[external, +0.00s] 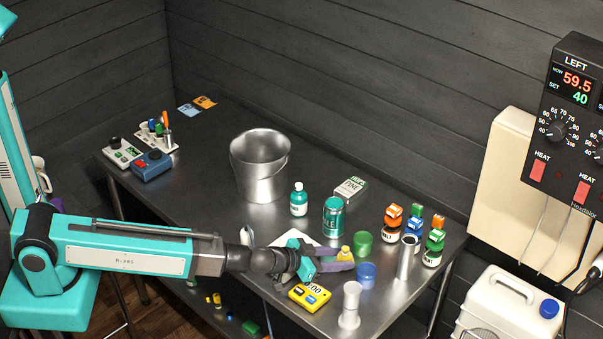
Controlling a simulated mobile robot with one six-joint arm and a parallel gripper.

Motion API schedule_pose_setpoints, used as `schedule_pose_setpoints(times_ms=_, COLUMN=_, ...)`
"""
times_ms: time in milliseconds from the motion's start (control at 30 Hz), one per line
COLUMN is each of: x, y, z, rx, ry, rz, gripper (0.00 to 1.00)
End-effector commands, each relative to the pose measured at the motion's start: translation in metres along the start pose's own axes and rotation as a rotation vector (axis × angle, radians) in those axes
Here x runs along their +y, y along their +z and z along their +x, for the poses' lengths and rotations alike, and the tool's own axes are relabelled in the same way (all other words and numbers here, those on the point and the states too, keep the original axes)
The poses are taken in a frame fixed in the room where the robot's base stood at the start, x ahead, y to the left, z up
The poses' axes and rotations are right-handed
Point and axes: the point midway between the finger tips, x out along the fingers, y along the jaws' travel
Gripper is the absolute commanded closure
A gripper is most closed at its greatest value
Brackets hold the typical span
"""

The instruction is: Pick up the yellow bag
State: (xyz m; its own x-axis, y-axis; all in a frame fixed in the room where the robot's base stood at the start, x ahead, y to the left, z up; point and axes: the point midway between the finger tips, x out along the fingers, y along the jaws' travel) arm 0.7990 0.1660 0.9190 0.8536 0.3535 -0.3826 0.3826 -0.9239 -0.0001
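A small yellow thing (345,252), which may be the yellow bag, shows on the metal table just past the end of my gripper. It is too small to tell its shape, and part of it is hidden by the gripper. My gripper (337,265) is low over the table's front part, pointing right, with its purple-grey fingers beside the yellow thing. Whether the fingers touch it, and whether they are open or shut, I cannot tell.
A yellow timer (310,296) lies just in front of my gripper. A blue lid (366,273), a green cup (363,243) and a white pestle-like piece (350,306) are close by on the right. A green can (333,217) stands behind. A metal bucket (259,170) stands farther back.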

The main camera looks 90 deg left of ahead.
Motion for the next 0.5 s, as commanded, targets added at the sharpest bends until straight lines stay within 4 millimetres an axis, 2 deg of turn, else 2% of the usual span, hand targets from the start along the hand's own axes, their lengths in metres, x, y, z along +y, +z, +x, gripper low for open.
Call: schedule_pose_setpoints(times_ms=500, x=-0.0002, y=-0.0068, z=-0.0028, rx=0.001, ry=-0.001, rz=0.000, gripper=0.85)
